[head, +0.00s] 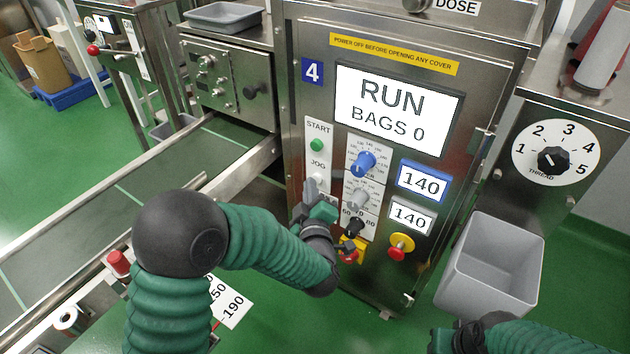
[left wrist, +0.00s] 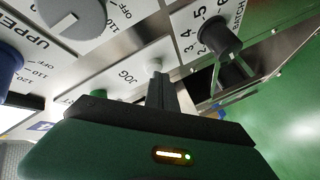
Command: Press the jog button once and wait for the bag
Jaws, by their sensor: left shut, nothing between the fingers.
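The jog button (left wrist: 155,65) is a small pale button beside the JOG label in the left wrist view. In the head view my left gripper (head: 310,187) covers it, just below the JOG label. My left gripper is shut and empty, its fingertips (left wrist: 157,78) at the button's face; I cannot tell whether they touch it or whether it is pressed in. The packer's screen (head: 397,108) reads RUN, BAGS 0. I see no bag. My right gripper (head: 441,341) is partly in view at the bottom edge, its fingers cut off.
The green start button (head: 317,145) is just above. Blue (head: 363,164) and grey knobs are close on the right, with a red-and-yellow stop button (head: 401,246) lower down. A grey bin (head: 490,268) stands at right. A conveyor (head: 150,180) runs along the left.

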